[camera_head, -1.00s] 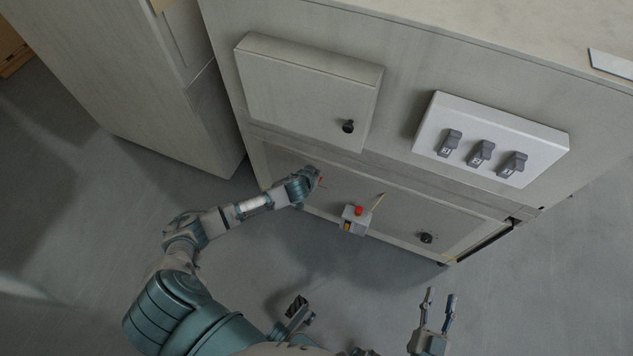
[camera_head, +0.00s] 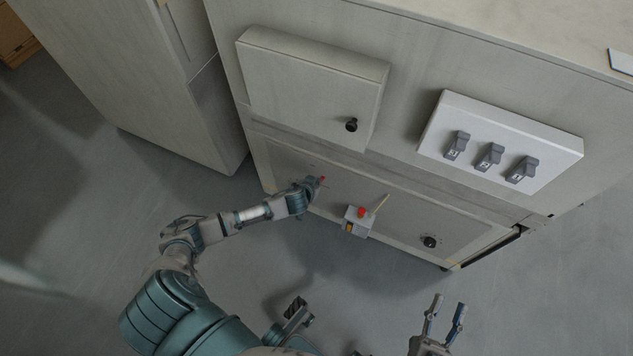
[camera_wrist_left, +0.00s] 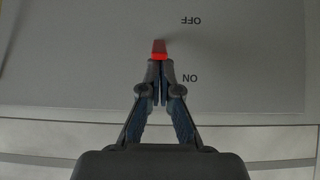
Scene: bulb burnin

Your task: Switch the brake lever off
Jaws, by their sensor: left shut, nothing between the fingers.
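The brake lever has a red handle (camera_wrist_left: 159,47) that shows in the left wrist view on a grey panel, between the printed words OFF and ON. Its red tip also shows in the head view (camera_head: 322,179). My left gripper (camera_wrist_left: 160,62) is shut and empty, its fingertips right at the red handle, seemingly touching its near end. In the head view the left gripper (camera_head: 314,184) is at the lower panel and partly covers the lever. My right gripper (camera_head: 446,306) is open and empty at the bottom, away from the cabinet.
A small box with a red button (camera_head: 361,212) and a yellow stick stands right of the lever. A black knob (camera_head: 430,242) is further right on the panel. Above are a cabinet door (camera_head: 310,85) and a white box with three grey switches (camera_head: 489,157).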

